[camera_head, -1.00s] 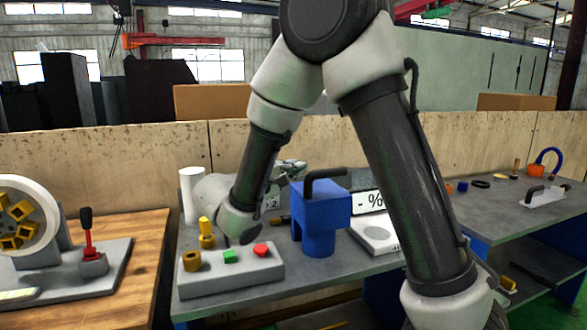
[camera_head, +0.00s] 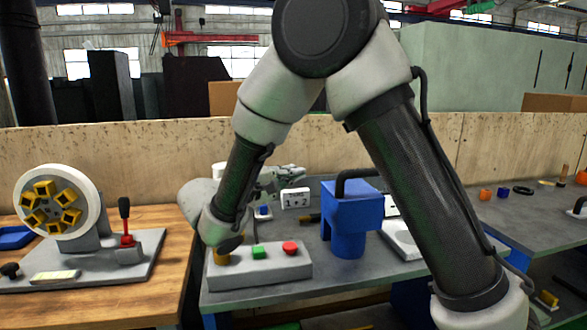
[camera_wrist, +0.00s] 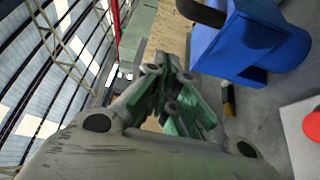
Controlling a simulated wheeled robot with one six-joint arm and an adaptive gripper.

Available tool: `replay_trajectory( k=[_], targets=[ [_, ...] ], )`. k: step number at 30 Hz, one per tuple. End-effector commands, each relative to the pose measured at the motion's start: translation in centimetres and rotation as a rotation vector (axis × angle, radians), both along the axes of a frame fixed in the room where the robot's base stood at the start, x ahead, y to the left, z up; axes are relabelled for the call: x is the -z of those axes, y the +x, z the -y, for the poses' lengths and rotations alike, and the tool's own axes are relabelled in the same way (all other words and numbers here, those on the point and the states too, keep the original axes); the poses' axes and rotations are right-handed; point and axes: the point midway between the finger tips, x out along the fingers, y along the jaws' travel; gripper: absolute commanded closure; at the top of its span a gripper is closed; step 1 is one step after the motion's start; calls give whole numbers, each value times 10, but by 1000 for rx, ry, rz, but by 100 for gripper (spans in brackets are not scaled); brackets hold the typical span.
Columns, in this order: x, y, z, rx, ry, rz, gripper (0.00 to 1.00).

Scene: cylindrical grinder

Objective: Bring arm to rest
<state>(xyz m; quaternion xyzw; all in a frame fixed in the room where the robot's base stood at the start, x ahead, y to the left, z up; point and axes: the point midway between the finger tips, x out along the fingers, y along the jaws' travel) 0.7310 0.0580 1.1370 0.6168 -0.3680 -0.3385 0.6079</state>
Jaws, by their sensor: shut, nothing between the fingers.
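My gripper (camera_head: 284,174) is at the end of my folded arm, above the back part of the grey bench, left of the blue block-shaped device. It points to the right in the head view. In the wrist view its fingers (camera_wrist: 178,95) are drawn together with nothing between them. My wrist hides part of a white cylinder on the bench.
The blue device (camera_head: 352,212) with a black handle stands close to my gripper. A grey button box (camera_head: 262,268) lies in front, with green and red buttons. A wheel with yellow pieces (camera_head: 60,202) and a red lever (camera_head: 127,238) stand on the left wooden table. A wooden partition (camera_head: 95,165) runs behind.

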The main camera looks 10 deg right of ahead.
Motion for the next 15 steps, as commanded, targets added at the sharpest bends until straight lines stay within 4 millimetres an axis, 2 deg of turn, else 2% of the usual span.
replay_trajectory(
  k=[2, 4, 7, 10, 15],
  targets=[
    [5, 1, -2, -5, -15, -58, 100],
    [18, -1, 2, 9, -15, -167, 100],
    [52, -17, 18, 56, 8, -385, 100],
    [78, -46, 40, 104, 97, -599, 100],
    [95, -101, 86, 167, 377, -844, 100]
  ],
)
